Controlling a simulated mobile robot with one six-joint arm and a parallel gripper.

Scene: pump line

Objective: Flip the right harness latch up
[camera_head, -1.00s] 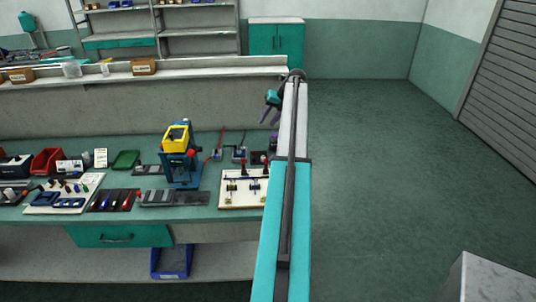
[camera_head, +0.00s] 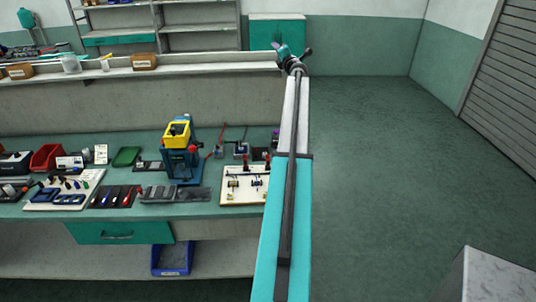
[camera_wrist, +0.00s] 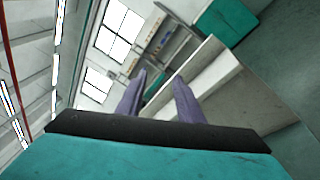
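A cream board (camera_head: 243,196) lies near the right end of the bench. It carries small fittings, with a left one (camera_head: 232,184) and a right one (camera_head: 257,183) that look like the harness latches. They are too small to tell up from down, and my arm borders the board's right edge. My gripper (camera_head: 279,47) is far behind and above the board, at the height of the bench's upper ledge. In the wrist view my gripper's two purple fingers (camera_wrist: 160,83) stand apart with nothing between them. The board is not seen in the wrist view.
The bench (camera_head: 120,208) holds a blue and yellow pump unit (camera_head: 181,155), a red bin (camera_head: 47,157) and small trays left of the board. Red-topped parts (camera_head: 246,160) stand behind the board. A raised ledge (camera_head: 200,68) runs behind. Open floor (camera_head: 390,190) lies to the right.

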